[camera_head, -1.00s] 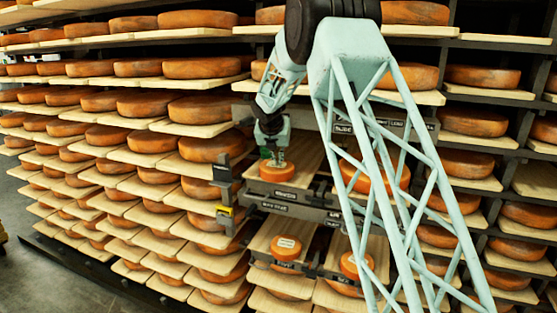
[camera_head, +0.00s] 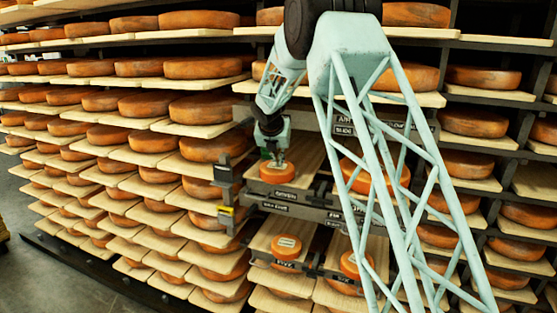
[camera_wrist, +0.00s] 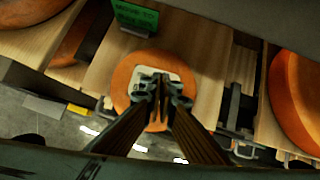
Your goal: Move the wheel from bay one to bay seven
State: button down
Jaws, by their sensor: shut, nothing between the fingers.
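A small orange cheese wheel (camera_head: 279,172) with a pale label on top lies on a wooden board in a bay, just below my gripper (camera_head: 272,155). In the wrist view the same wheel (camera_wrist: 130,72) sits near the board's front end, its pale label partly hidden by my gripper (camera_wrist: 162,88). The fingers are shut together over the label; I cannot tell whether they touch it. Two more small labelled wheels lie in the bays below, one on the left (camera_head: 287,247) and one on the right (camera_head: 351,265). I cannot read the bay numbers.
A green sign (camera_wrist: 136,18) stands behind the wheel in the wrist view. A larger wheel (camera_head: 380,175) lies right of the bay, partly behind my arm. Racks of wheels on boards fill both sides. Open floor (camera_head: 40,265) lies at lower left.

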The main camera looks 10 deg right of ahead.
jog(key=shift+w+r, duration=0.1)
jog(key=shift+r, duration=0.2)
jog(key=shift+r+p, duration=0.4)
jog(key=shift+p, duration=0.3)
jog(key=s+a+b, duration=0.3)
jog(key=s+a, duration=0.1)
jog(key=s, duration=0.7)
jog(key=shift+s+a, duration=0.15)
jog(key=shift+f, duration=0.1)
